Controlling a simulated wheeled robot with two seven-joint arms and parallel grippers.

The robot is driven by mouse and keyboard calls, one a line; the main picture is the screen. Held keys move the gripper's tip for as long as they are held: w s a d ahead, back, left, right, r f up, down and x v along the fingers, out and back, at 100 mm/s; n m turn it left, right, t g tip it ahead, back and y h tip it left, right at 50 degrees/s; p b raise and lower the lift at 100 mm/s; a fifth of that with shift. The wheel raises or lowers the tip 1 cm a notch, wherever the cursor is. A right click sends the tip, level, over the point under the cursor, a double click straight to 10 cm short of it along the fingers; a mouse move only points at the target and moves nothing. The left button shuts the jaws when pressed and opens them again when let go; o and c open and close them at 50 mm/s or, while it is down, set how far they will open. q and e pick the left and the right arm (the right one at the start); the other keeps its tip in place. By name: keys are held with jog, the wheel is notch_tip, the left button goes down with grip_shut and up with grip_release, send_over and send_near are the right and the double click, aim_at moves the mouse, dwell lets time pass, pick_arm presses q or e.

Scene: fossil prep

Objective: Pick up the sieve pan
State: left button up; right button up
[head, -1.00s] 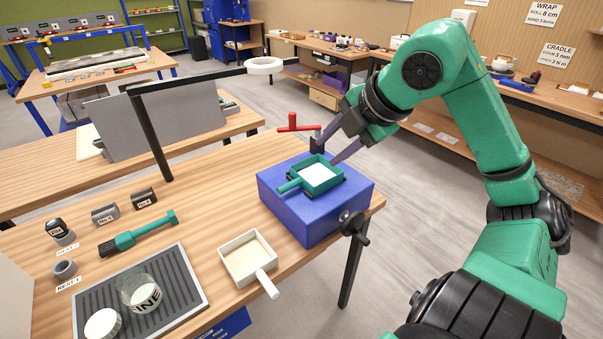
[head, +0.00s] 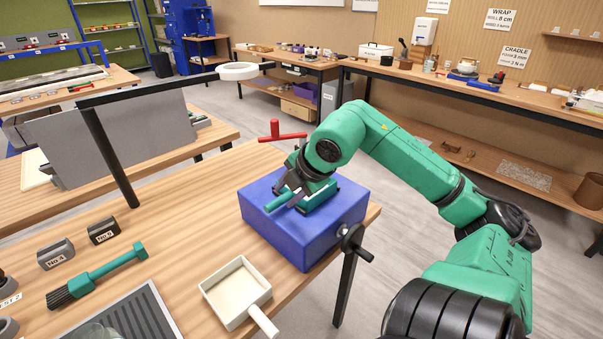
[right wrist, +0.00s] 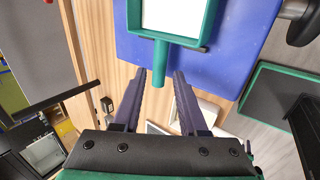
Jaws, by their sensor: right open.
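The sieve pan, a teal square pan with a straight handle (head: 279,201), rests on the blue block (head: 330,227). In the head view my right gripper (head: 294,190) and forearm hide much of it. In the right wrist view the pan's teal frame (right wrist: 205,30) surrounds a white surface, and its handle points toward me. My right gripper (right wrist: 159,76) is open there, with the handle's end between its two fingertips; I cannot tell whether they touch it. My left gripper is not in view.
A cream pan with a handle (head: 236,292) stands on the table in front of the block. A red T-handle (head: 282,136) rises behind it, and a black knob (head: 356,243) sits at its right side. A teal brush (head: 97,275) lies left. The wood between is clear.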

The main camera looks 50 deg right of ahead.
aim_at(280, 200)
jog(key=p+x, duration=0.1)
jog(key=x, duration=0.3)
jog(key=shift+w+d+f, duration=0.15)
jog(key=shift+w+f, duration=0.1)
jog(key=shift+f, duration=0.1)
grip_shut()
jog(key=shift+r, duration=0.1)
dwell(0.8)
